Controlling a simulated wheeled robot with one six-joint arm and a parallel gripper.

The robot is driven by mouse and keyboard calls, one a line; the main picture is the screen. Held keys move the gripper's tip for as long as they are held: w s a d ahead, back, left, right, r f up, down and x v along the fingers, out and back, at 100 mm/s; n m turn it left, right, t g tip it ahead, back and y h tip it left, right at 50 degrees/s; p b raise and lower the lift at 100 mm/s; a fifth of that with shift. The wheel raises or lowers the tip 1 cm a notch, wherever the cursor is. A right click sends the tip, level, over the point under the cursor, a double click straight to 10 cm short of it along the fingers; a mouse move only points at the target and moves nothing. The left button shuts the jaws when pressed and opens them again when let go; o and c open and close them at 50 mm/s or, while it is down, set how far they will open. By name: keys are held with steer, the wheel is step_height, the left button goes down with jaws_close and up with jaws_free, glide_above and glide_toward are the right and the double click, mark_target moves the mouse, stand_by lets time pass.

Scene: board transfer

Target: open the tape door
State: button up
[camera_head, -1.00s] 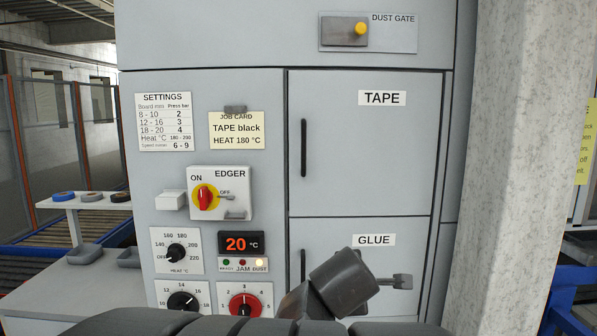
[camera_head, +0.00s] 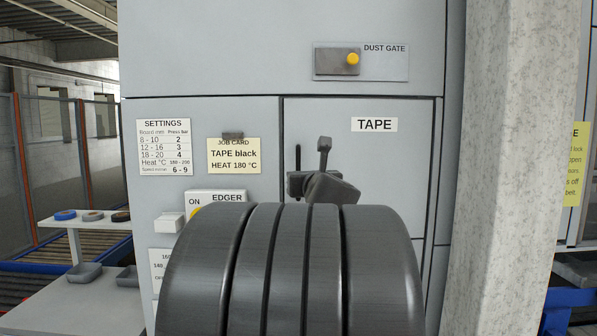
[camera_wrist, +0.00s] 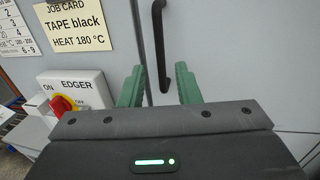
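The tape door (camera_head: 400,175) is a grey panel with a TAPE label, and it looks shut. Its dark vertical handle (camera_head: 298,158) is on the left side of the door, with its lower part hidden behind my gripper (camera_head: 318,180). In the wrist view, the handle (camera_wrist: 159,30) comes down between the two green fingers of my gripper (camera_wrist: 159,80), with a gap on each side. The fingers are apart and hold nothing. How far the handle is from them in depth is hard to tell.
The edger panel with its red switch (camera_wrist: 62,106) is left of the handle. The job card (camera_head: 234,157) and settings sheet (camera_head: 164,148) are further left. The dust gate knob (camera_head: 352,59) is above. A concrete pillar (camera_head: 505,170) stands to the right. My arm hides the glue door.

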steer(key=w, duration=0.3)
steer(key=w+a, duration=0.1)
steer(key=w, duration=0.2)
steer(key=w+p, duration=0.1)
steer(key=w, duration=0.2)
steer(key=shift+a, duration=0.4)
jaws_close()
